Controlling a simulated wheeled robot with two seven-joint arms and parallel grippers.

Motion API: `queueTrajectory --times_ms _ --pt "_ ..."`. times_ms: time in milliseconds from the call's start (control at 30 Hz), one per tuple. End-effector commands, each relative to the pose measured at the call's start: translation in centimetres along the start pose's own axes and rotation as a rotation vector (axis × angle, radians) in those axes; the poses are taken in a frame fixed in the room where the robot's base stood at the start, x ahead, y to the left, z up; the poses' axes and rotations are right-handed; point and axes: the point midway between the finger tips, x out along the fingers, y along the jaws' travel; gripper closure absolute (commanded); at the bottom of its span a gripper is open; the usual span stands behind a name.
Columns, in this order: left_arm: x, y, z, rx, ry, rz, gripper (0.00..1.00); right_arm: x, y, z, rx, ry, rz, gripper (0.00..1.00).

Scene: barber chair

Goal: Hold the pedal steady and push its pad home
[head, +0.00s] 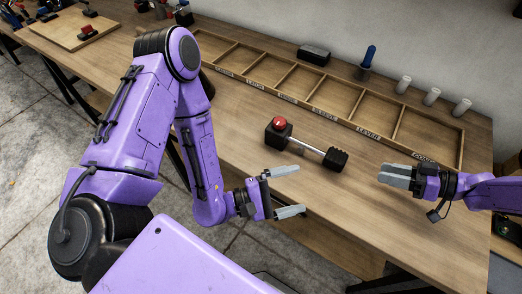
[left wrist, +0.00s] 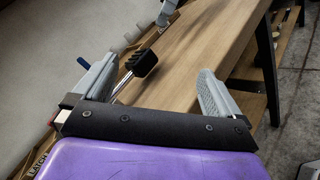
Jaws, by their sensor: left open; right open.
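The pedal lies on the wooden bench: a black block (head: 278,134) with a red knob (head: 279,122), a shiny metal rod (head: 308,147) and a black ribbed pad (head: 336,159) at its right end. My left gripper (head: 300,190) is open and empty on the near side of the pedal, apart from it. In the left wrist view the pad (left wrist: 142,62) and part of the rod (left wrist: 122,88) show beyond the left finger, which hides some of the rod. My right gripper (head: 384,174) is open and empty, to the right of the pad and apart from it.
A divided wooden tray (head: 312,106) with labelled compartments runs behind the pedal. Beyond it stand a black box (head: 314,54), a blue-handled tool (head: 368,57) and white cylinders (head: 432,97).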

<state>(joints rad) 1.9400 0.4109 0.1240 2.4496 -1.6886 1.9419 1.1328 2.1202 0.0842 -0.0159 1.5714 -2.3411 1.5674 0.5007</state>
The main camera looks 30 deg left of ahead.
Motion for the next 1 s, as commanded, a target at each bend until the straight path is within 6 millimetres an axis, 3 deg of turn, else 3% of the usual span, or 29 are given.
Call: queueTrajectory --times_ms 67,200,400,567,1000 --pt "0.0 3.1 0.0 -0.148 -0.041 0.104 0.01 0.0 0.0 0.0 0.0 0.0 0.0 0.57" --pt "-0.6 6.0 -3.4 -0.421 0.102 0.324 0.01 0.0 0.0 0.0 0.0 0.0 0.0 0.57" --pt "-3.2 8.4 -7.9 -0.68 0.268 0.629 0.01 0.0 0.0 0.0 0.0 0.0 0.0 0.57" --pt "-4.1 9.1 -9.3 -0.75 0.307 0.736 0.01 0.0 0.0 0.0 0.0 0.0 0.0 0.57" --pt "1.6 13.2 -13.4 -0.749 0.309 0.74 0.01 0.0 0.0 0.0 0.0 0.0 0.0 0.57"
